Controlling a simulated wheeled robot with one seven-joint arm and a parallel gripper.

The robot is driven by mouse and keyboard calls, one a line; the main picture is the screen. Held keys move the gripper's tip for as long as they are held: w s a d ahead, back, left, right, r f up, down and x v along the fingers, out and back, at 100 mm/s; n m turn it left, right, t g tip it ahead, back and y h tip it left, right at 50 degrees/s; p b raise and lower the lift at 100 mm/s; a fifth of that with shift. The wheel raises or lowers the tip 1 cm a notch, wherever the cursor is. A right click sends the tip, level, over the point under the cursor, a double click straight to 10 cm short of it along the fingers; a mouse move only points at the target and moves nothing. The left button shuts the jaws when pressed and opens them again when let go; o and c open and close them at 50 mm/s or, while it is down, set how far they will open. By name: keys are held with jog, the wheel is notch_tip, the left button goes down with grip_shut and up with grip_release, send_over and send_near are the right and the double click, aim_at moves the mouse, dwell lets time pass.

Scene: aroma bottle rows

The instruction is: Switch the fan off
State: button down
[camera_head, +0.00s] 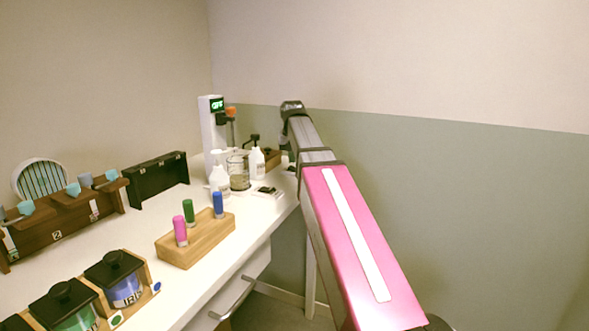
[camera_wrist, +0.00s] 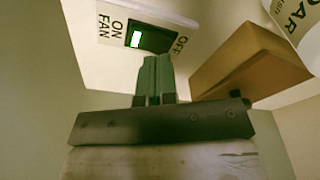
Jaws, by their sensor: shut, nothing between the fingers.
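A white switch plate (camera_wrist: 104,62) marked "FAN", "ON" and "OFF" fills the top of the wrist view. Its dark rocker (camera_wrist: 150,39) has a lit green-white window (camera_wrist: 136,40) on the side toward "ON". My gripper (camera_wrist: 157,60) is shut and empty, with its green-grey fingertips just below the rocker in the picture; I cannot tell whether they touch it. A white round fan (camera_head: 42,179) with a slatted grille stands at the left in the head view. My arm hides the gripper in the head view.
In the wrist view a brown box (camera_wrist: 245,62) and a labelled bottle (camera_wrist: 290,22) lie close at the right. The white table (camera_head: 135,222) holds white bottles (camera_head: 219,181), a beaker (camera_head: 238,170), a wooden block with coloured vials (camera_head: 196,240) and jars (camera_head: 115,278).

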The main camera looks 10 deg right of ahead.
aim_at(292, 167)
jog(key=shift+r, duration=2.55)
